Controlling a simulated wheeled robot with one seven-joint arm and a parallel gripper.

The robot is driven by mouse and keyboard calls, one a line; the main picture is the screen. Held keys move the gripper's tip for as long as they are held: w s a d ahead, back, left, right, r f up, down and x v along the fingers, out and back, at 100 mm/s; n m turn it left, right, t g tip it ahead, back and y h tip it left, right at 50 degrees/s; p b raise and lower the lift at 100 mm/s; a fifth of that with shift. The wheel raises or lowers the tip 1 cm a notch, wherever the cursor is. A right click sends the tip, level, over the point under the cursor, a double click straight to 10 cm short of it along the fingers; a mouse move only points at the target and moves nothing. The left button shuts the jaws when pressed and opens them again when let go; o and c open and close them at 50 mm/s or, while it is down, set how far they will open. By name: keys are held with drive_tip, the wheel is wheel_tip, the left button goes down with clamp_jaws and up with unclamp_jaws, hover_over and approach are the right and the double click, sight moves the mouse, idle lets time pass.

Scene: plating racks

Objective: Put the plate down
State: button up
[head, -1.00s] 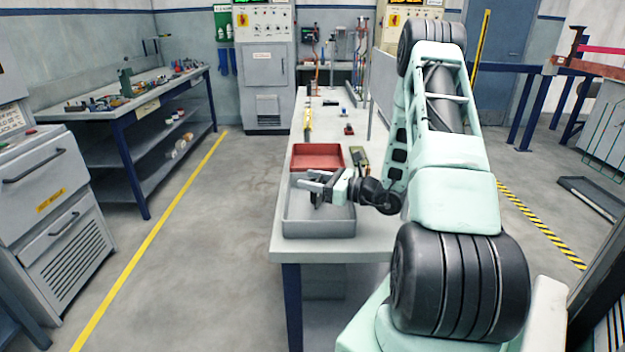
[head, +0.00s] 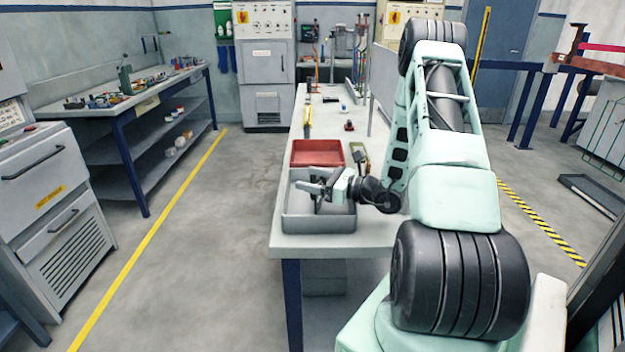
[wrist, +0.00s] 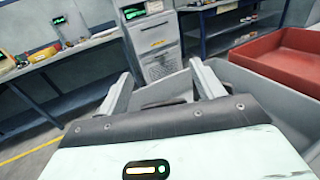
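My gripper (head: 312,183) is low over a grey tray (head: 292,222) on the near end of the long bench, its fingers pointing left. In the wrist view my gripper's two light fingers (wrist: 164,86) stand well apart. A grey surface shows between them; it appears to be the tray wall (wrist: 262,92). I see no plate clearly between the fingers. A small dark shape is at the fingers in the head view, and I cannot tell whether it is a plate or part of the gripper. The tray floor is partly hidden by my gripper.
A red tray (head: 316,153) stands just behind the grey one; it also shows in the wrist view (wrist: 285,58). A small olive container (head: 360,155) is to its right. Small items lie farther back on the bench (head: 318,120). The floor to the left is clear.

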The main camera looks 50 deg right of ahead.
drive_tip(key=shift+r, duration=0.1)
drive_tip(key=v, duration=0.4)
drive_tip(key=b+v, duration=0.1)
drive_tip(key=v, duration=0.3)
drive_tip(key=r+b+v, duration=0.1)
drive_tip(key=v, duration=0.3)
